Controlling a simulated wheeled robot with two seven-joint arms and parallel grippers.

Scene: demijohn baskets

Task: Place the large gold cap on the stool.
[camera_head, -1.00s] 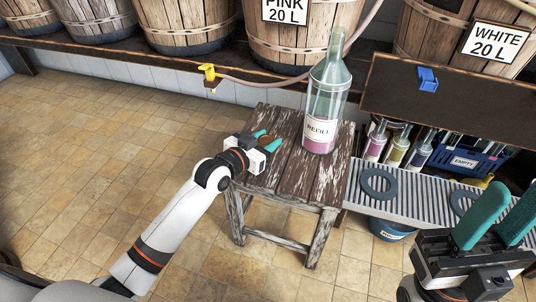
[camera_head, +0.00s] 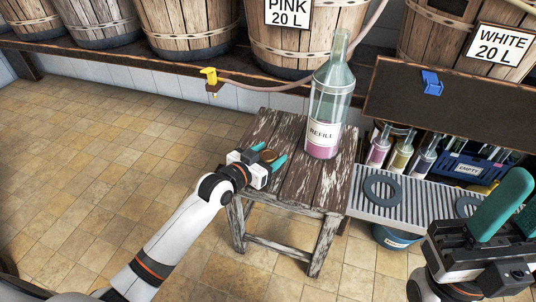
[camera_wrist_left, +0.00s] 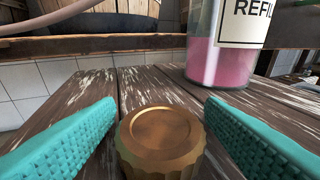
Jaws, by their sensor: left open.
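The large gold cap (camera_wrist_left: 160,140) rests on the wooden stool (camera_head: 322,187), near the stool's left edge. It also shows small in the head view (camera_head: 269,156). My left gripper (camera_head: 269,156) is open, with one teal finger on each side of the cap. In the left wrist view gaps show between the fingers and the cap. My right gripper (camera_head: 508,210) is at the lower right of the head view, its teal fingers apart and nothing seen between them.
A large REFILL bottle (camera_head: 328,105) with pink liquid stands on the stool, behind and right of the cap. A ribbed metal shelf (camera_head: 408,200) with a grey ring (camera_head: 382,189) lies to the right. A yellow tap (camera_head: 209,76) hangs behind. Tiled floor is free at left.

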